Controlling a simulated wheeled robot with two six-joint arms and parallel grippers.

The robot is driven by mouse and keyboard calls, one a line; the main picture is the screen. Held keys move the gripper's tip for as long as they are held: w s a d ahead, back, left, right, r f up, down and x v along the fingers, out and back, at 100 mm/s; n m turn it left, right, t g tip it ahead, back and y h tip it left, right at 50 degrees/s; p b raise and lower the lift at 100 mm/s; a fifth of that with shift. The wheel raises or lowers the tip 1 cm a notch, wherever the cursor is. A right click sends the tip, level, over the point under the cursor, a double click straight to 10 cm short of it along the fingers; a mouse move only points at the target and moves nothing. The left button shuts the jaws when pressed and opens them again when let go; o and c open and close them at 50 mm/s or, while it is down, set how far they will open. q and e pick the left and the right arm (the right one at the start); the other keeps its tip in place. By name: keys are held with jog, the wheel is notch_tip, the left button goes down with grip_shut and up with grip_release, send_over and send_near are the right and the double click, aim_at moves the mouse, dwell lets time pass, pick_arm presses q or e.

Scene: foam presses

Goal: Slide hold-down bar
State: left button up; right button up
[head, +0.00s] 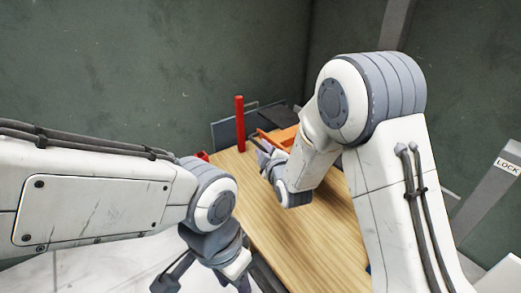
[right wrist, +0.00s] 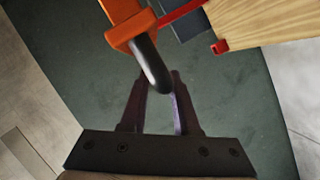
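An orange bar (head: 278,137) lies across the far end of the wooden table; it also shows in the right wrist view (right wrist: 126,20). A black handle (right wrist: 151,64) sticks out from its end. My right gripper (head: 264,158) is beside the bar's near side. In the right wrist view its two fingers (right wrist: 160,78) are apart, with the handle's tip between or just in front of them; contact cannot be told. My left gripper (head: 203,280) hangs low at the bottom of the head view, away from the bar. Its fingers look spread and empty, partly cut off by the frame edge.
A red upright post (head: 239,124) stands at the table's far left corner, with a small red part (head: 202,156) nearby. Dark panels (head: 224,133) are behind it. The wooden tabletop (head: 300,235) is mostly clear. A sign reading LOCK (head: 507,166) is at far right.

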jog(key=shift+x, duration=1.2)
grip_shut()
dwell(0.6)
